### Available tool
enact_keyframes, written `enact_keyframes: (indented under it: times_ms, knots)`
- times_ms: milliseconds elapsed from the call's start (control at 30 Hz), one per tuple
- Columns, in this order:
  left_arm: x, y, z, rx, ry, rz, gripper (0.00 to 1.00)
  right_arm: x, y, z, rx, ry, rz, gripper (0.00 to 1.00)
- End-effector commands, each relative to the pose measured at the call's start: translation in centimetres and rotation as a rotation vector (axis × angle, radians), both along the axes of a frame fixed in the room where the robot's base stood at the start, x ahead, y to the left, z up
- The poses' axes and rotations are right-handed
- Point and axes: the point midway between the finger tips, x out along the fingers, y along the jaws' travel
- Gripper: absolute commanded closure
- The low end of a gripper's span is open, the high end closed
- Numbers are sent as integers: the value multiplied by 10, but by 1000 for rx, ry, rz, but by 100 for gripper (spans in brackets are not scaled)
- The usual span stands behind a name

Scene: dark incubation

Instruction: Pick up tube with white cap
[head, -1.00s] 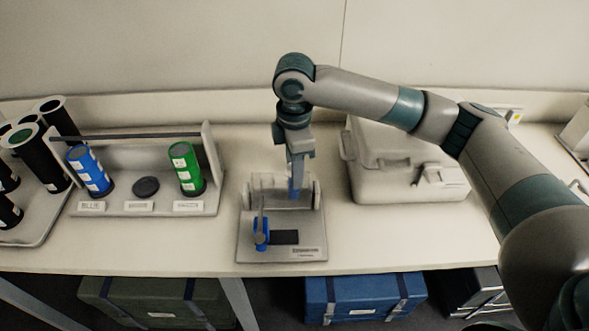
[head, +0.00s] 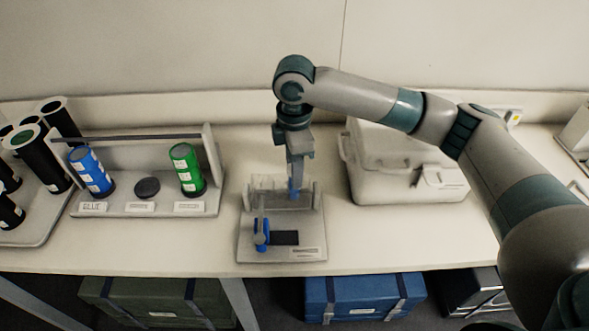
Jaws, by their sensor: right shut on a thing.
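My right gripper (head: 294,188) points straight down at the back right of a small grey stand (head: 307,254). It is shut on a slim thing, taken to be the tube, whose outline is too small and covered to make out. No white cap can be made out. Pale, clear upright shapes (head: 268,188) stand at the back of the stand, just left of the fingers. A blue clamp-like part (head: 262,232) and a dark pad (head: 285,238) are at its front. My left gripper is not in view.
A grey rack (head: 212,150) with a blue canister (head: 91,172), a green canister (head: 187,170) and a black round cap (head: 147,187) stands to the left. Black cylinders (head: 45,160) stand farther left. A pale case (head: 410,172) is close on the right.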

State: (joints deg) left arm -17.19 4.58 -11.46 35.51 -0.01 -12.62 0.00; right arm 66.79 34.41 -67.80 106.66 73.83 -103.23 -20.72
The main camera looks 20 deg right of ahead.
Motion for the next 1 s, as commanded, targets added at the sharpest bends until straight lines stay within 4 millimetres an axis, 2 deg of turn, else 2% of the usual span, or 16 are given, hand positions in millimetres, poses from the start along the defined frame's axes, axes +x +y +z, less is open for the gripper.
enact_keyframes:
  times_ms: [867, 900, 967, 1000]
  knots:
    - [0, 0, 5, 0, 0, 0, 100, 1, 0, 0, 0, 0, 0, 96]
    - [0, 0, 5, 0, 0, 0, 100, 1, 0, 0, 0, 0, 1, 69]
    - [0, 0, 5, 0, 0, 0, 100, 1, 0, 0, 0, 0, 0, 54]
    - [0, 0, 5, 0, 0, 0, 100, 1, 0, 0, 0, 0, 0, 52]
